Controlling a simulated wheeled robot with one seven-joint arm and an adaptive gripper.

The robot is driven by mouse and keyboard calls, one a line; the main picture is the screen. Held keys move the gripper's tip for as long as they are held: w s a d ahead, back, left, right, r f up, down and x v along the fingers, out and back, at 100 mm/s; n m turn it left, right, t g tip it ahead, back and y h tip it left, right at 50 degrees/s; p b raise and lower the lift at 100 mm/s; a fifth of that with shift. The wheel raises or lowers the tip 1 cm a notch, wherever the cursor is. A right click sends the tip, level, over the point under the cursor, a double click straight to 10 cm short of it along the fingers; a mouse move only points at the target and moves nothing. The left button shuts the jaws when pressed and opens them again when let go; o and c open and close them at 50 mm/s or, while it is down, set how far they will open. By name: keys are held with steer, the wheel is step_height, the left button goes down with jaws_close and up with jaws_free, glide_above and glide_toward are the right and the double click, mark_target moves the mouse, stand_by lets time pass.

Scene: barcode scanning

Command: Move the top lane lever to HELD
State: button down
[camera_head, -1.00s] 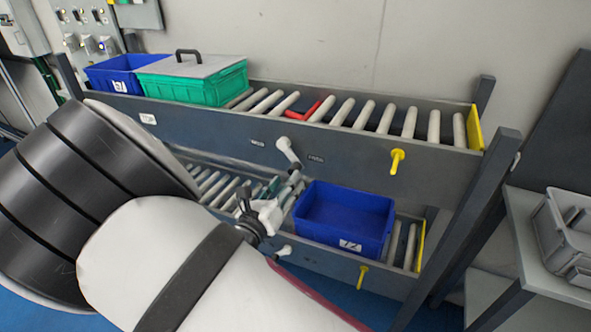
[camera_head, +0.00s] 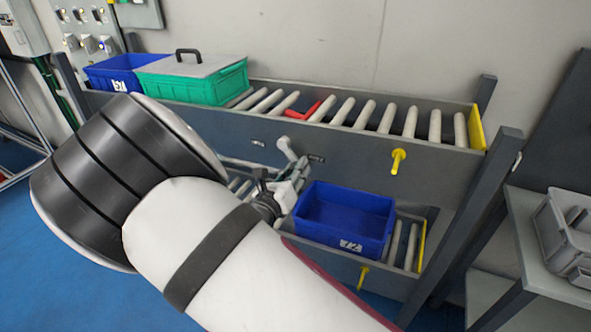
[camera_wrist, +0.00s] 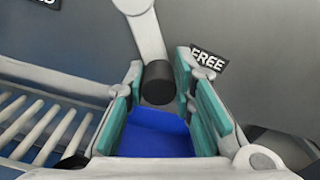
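The top lane lever (camera_head: 287,148) is a pale arm on the front rail of the upper lane. In the wrist view the lever arm (camera_wrist: 144,38) hangs down, tilted slightly, ending in a black knob (camera_wrist: 158,83). A FREE label (camera_wrist: 208,59) is to the right of the knob; a partly cut-off label (camera_wrist: 38,2), ending in D, is at upper left. My gripper (camera_head: 297,177) is just below the lever. In the wrist view my gripper (camera_wrist: 160,100) is open, its teal pads on both sides of the knob, with gaps showing.
A red piece (camera_head: 304,111) lies among the upper rollers. A green bin (camera_head: 208,88) with a grey lid and a blue bin (camera_head: 112,76) stand at upper left. An empty-looking blue bin (camera_head: 345,220) sits on the lower lane near my gripper. A yellow peg (camera_head: 398,160) sticks out right.

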mark_target(272, 153)
stand_by(0.3)
steer(key=a+m+b, duration=0.1)
steer(key=m, duration=0.2)
steer(key=w+a+f+m+b, duration=0.1)
steer(key=a+m+b, duration=0.1)
steer(key=m, duration=0.1)
steer(key=w+a+m+b, duration=0.1)
steer(key=a+m+b, duration=0.1)
steer(key=m, duration=0.1)
steer(key=shift+f+m, duration=0.3)
steer(key=shift+m, duration=0.1)
steer(key=m+b, duration=0.1)
steer(key=a+m+b, duration=0.2)
steer(key=m, duration=0.1)
steer(key=shift+w+r, duration=0.35)
steer(key=shift+w+a+r+m+b, duration=0.1)
steer(key=shift+a+r+m+b, duration=0.15)
steer(key=shift+m+b, duration=0.35)
steer(key=shift+a+r+m+b, duration=0.15)
steer(key=shift+a+m+b, duration=0.05)
steer(key=shift+m+b, duration=0.4)
steer(key=shift+r, duration=0.1)
steer(key=c, duration=1.4)
jaws_free()
steer(key=shift+a, duration=0.1)
